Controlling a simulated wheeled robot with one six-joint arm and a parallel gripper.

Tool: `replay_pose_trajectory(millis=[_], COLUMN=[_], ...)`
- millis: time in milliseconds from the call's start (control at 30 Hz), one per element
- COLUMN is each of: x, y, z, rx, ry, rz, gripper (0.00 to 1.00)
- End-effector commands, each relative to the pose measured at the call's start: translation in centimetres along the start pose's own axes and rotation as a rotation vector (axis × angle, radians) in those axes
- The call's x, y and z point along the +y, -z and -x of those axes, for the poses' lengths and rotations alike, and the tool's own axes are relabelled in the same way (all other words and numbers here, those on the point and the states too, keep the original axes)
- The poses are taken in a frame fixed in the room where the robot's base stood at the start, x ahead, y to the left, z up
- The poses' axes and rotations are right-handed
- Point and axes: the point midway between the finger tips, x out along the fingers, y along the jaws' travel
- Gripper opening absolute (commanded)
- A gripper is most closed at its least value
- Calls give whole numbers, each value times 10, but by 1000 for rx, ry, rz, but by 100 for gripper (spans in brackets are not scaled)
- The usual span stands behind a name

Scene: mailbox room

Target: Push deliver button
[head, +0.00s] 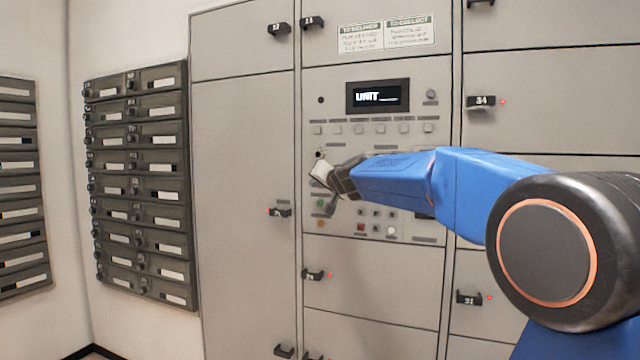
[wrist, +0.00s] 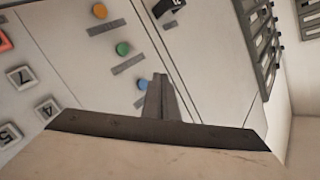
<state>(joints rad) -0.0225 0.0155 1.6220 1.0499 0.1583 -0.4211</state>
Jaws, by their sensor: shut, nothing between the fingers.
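The control panel (head: 430,150) on the grey locker wall has a dark display (head: 378,96) reading "UNIT" and a blank line. A green button (head: 320,203) and an orange button (head: 320,224) sit at its left side. The wrist view shows the orange (wrist: 100,10), green (wrist: 123,48) and blue (wrist: 143,85) buttons in a row with labels too blurred to read, so I cannot tell which is deliver. My gripper (wrist: 160,78) is shut and empty, with its fingertips beside the blue button in the picture. Contact cannot be told. My gripper hides the blue button in the head view.
Keypad buttons, one marked 7 (wrist: 20,77), and a red button (head: 361,227) lie beside the coloured buttons. An instruction sign (head: 386,35) is above the display. Locker handles (head: 280,212) stick out nearby. Dark mailboxes (head: 140,185) hang at left.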

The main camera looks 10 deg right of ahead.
Motion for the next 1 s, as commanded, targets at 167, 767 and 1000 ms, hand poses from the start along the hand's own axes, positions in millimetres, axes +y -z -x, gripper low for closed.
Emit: replay_pose_trajectory(millis=[167,767,1000], x=[-8,-17,-17], y=[-8,-17,-17], z=[10,23,23], rx=[-1,0,0], ry=[1,0,0], rz=[1,0,0], gripper=[0,0,0])
